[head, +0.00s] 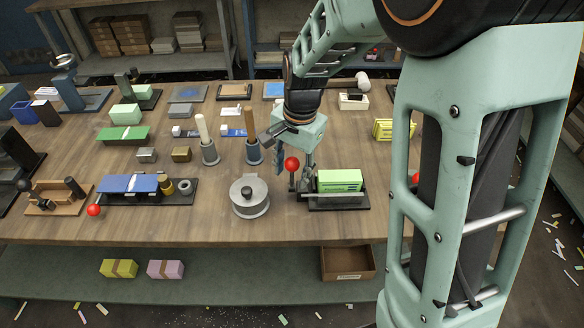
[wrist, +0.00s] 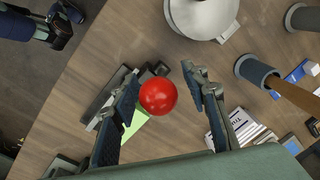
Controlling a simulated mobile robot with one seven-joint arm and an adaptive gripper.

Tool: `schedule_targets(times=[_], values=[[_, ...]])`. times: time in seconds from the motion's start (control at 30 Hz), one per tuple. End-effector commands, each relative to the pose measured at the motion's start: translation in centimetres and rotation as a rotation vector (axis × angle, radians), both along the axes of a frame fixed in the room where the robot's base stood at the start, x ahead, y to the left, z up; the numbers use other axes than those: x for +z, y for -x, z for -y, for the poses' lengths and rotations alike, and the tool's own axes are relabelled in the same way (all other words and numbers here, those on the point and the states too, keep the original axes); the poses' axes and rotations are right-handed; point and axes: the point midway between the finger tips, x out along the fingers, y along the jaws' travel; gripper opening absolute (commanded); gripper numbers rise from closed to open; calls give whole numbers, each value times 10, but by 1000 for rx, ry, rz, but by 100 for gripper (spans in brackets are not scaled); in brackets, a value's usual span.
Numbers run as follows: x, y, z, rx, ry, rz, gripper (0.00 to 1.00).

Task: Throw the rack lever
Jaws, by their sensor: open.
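The rack lever's red ball knob (head: 291,164) stands at the left end of a black rack (head: 340,203) that holds a bright green box (head: 339,180). My gripper (head: 294,157) points down over the knob with its fingers spread. In the wrist view the red knob (wrist: 158,97) lies between the open fingers (wrist: 160,78), nearer the left finger, with no clear contact on either side. The lever's shaft is mostly hidden under the ball. The green box (wrist: 133,124) shows partly behind the left finger.
Another red-knobbed rack with a blue block (head: 130,184) is further left. The table's front edge is close.

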Motion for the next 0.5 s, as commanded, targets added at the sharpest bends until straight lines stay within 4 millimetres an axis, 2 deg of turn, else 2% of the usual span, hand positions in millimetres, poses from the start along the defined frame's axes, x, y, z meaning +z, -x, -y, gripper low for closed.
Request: schedule_targets(times=[0.17,0.5], values=[[0,0,0,0,0,0,41],[0,0,0,0,0,0,4]])
